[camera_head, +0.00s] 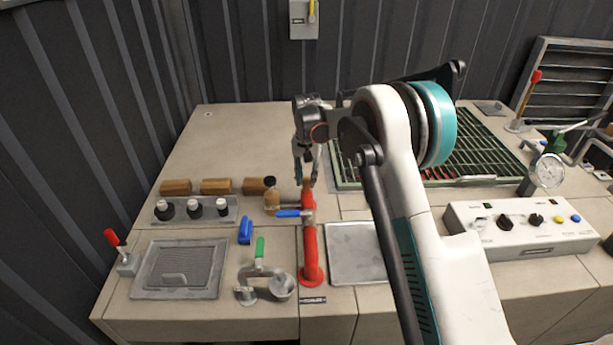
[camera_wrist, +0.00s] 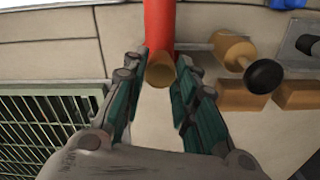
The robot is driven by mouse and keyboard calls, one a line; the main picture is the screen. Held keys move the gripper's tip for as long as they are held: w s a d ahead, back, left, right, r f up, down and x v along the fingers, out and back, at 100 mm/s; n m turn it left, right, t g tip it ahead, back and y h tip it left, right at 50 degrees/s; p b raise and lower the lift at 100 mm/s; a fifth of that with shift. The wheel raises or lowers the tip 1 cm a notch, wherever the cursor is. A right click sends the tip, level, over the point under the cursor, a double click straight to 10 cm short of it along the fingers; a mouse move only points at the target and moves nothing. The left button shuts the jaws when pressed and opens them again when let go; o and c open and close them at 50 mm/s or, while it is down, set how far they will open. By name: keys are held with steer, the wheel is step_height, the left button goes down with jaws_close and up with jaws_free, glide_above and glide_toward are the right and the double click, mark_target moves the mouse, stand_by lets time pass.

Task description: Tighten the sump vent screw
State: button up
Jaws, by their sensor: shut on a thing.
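A red pipe (camera_head: 308,240) rises from the front of the bench and bends back. A brass-brown round end piece (camera_wrist: 160,72) sits at its far end. My gripper (camera_head: 307,180) is at this end from behind and above. In the wrist view my gripper's fingertips (camera_wrist: 164,58) stand on either side of the end piece, shut on it. No label shows which part is the sump vent screw. A brass fitting with a black knob (camera_head: 270,195) stands just left of the pipe, and right of my fingers in the wrist view (camera_wrist: 235,50).
Wooden blocks (camera_head: 215,186) and a black-knob panel (camera_head: 195,209) are to the left. A green grating (camera_head: 465,150) lies behind right. A control box (camera_head: 522,228) is at right. The bench behind the blocks is clear.

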mark_target(306, 179)
steer(key=m, duration=0.4)
steer(key=shift+m, duration=2.2)
steer(key=o, duration=1)
steer(key=shift+o, duration=0.2)
steer(key=shift+r, duration=0.1)
step_height(306, 179, up, 12)
